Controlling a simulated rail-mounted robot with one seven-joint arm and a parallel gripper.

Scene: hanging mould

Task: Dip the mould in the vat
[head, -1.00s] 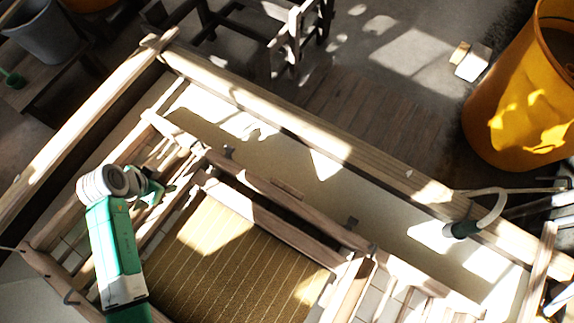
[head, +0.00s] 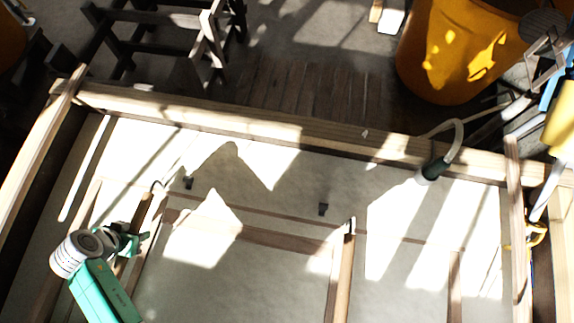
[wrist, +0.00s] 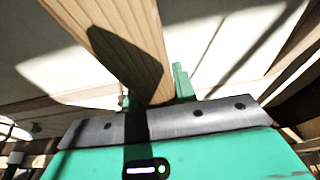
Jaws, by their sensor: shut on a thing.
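The mould (head: 342,268) is a wooden frame lying low in the vat. Whitish liquid covers its mesh, and only some bars and end posts stand clear. The vat (head: 300,128) is a large wooden-rimmed trough filled with pale pulp. My gripper (head: 128,241) is at the mould's left side, inside the vat. In the wrist view, my gripper (wrist: 152,98) is shut on a wooden bar (wrist: 128,40) of the mould, with a green finger at its right. The mould's near edge is out of frame.
A yellow tub (head: 450,60) stands on the floor beyond the vat. A dark wooden rack (head: 160,40) stands behind the far rim at the left. Strong sun patches and shadows cross the liquid.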

